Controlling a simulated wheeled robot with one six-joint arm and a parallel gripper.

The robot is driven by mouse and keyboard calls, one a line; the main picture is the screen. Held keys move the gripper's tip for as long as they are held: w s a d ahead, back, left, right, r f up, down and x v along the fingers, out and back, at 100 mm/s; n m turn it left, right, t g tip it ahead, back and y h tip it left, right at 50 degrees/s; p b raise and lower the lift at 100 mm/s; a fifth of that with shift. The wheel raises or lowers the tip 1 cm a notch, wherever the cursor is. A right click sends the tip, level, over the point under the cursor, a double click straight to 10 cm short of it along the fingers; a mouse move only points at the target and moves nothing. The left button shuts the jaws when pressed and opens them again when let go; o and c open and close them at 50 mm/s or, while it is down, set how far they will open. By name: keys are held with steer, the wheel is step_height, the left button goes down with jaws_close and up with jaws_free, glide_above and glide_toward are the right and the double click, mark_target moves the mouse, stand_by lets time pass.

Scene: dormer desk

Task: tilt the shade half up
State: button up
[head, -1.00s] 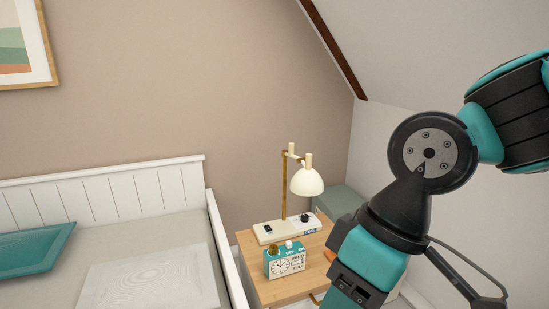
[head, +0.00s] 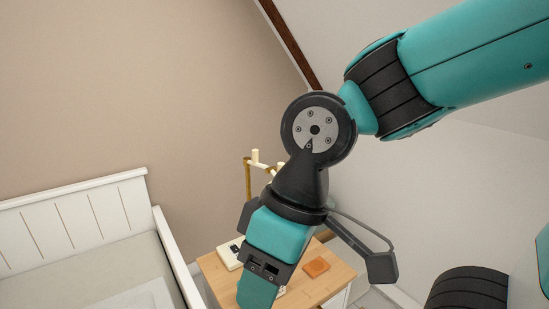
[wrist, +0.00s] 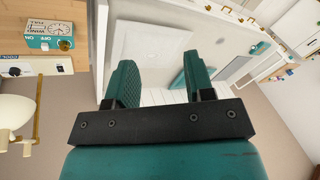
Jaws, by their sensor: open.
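The desk lamp (head: 248,180) stands on the nightstand with its brass post and cream top knobs showing. My arm hides its shade in the head view. In the wrist view the cream, dome-like shade (wrist: 14,118) is at the left edge, partly cut off, beside the brass post (wrist: 38,120). The lamp's white base (wrist: 22,67) with a dark knob is above it in that view. My gripper (wrist: 160,80) is open and empty, its two teal fingers apart. It is to the side of the shade, not touching it, and points toward the bed.
The wooden nightstand (head: 335,280) carries an orange square coaster (head: 316,267). A teal clock box (wrist: 50,38) stands near the lamp base. The white bed (head: 85,245) is at left. The sloped ceiling (head: 420,160) comes down at the right.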

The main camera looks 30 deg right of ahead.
steer(key=w+d+f+m+t+y+b, duration=0.3)
steer(key=w+f+m+b, duration=0.15)
steer(key=w+m, duration=0.4)
steer(key=w+d+f+m+t+y+b, duration=0.25)
steer(key=w+m+b, duration=0.35)
steer(key=m, duration=0.4)
steer(key=w+d+m+t+h+b, duration=0.25)
steer(key=d+m+t, duration=0.35)
steer(key=d+m, duration=0.55)
steer(key=w+d+m+t+h+b, duration=0.1)
steer(key=w+d+m+t+h, duration=0.4)
steer(key=d+m, duration=0.65)
steer(key=shift+n+t+y, duration=0.55)
steer(key=shift+n+y, duration=0.1)
steer(key=shift+y, duration=0.25)
steer(key=p+x, duration=0.1)
steer(key=x, duration=0.4)
steer(key=p+x, duration=0.1)
steer(key=x, duration=0.4)
steer(key=p+x, duration=0.1)
steer(key=x, duration=0.4)
steer(key=shift+w+d+r, duration=0.15)
steer(key=shift+w+d, duration=0.1)
steer(key=shift+w, duration=0.2)
steer(key=shift+c, duration=0.3)
jaws_close()
